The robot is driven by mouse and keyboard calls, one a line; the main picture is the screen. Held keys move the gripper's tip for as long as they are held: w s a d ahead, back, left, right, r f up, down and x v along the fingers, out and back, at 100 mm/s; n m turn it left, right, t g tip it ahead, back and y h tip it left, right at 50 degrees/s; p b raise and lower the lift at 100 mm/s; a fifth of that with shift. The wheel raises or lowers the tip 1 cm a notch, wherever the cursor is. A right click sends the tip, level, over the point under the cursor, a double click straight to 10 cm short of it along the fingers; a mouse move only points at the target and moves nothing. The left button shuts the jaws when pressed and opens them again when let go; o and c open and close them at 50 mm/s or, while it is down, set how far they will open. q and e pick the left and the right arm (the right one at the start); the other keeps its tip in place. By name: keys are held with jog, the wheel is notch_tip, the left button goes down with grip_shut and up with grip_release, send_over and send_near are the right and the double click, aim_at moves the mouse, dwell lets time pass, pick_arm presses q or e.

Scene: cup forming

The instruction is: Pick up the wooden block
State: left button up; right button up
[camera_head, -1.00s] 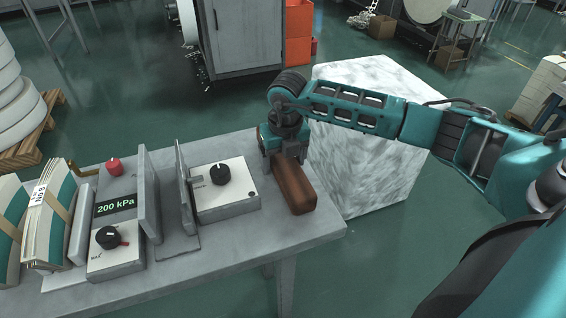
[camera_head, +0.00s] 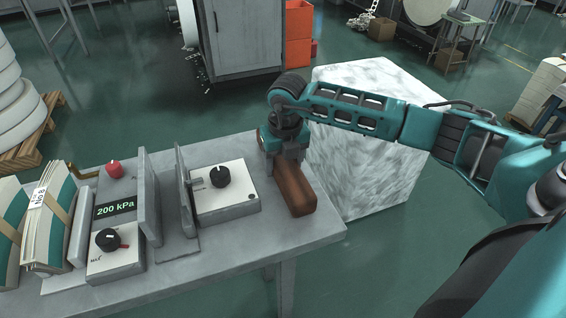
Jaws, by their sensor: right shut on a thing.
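The wooden block (camera_head: 295,191) is a long, reddish-brown bar at the right end of the grey table. It lies lengthwise, its near end toward the table's front right corner. My right gripper (camera_head: 284,164) points down over the block's far part, its fingers shut on the block. The gripper hides some of the block's far end. The block appears to rest on the table; I cannot tell any gap beneath it. My left gripper is not in view.
On the grey table (camera_head: 215,258), a white box with a black knob (camera_head: 226,190) stands just left of the block. Upright grey plates, a control box reading 200 kPa (camera_head: 116,262) and paper stacks (camera_head: 48,225) are further left. A white marbled block (camera_head: 370,165) stands behind the table's right end.

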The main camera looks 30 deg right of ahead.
notch_tip(320, 180, up, 20)
jog(key=p, duration=0.1)
dwell(0.4)
dwell(1.0)
